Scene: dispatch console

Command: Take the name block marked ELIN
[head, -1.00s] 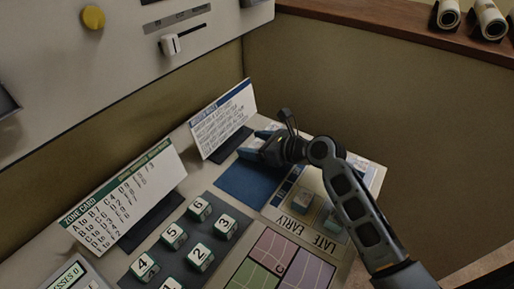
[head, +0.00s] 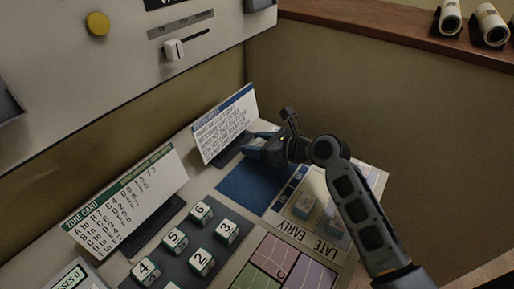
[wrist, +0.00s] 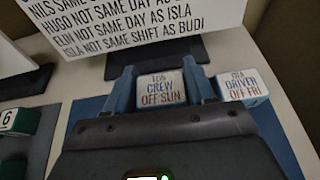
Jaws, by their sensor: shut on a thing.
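In the wrist view my gripper (wrist: 158,74) is shut on a white name block (wrist: 160,93) with a blue finger on each side. Its lower lines read CREW and OFF SUN. Its top line, a short name, is too small to read surely, and I cannot make out ELIN on it. Just right of the right finger is another block (wrist: 242,86), which seems to read ISLA, DRIVER, OFF FRI. In the head view my gripper (head: 263,143) is at the far end of the blue mat (head: 247,188) and hides the held block. I cannot tell whether that block is lifted.
A rules card (head: 224,125) stands close behind my gripper. Several numbered blocks (head: 201,258) and a zone card (head: 125,200) are at left. A tray marked LATE and EARLY (head: 318,243) holds blocks near my arm. A panel with a slider (head: 173,50) rises behind.

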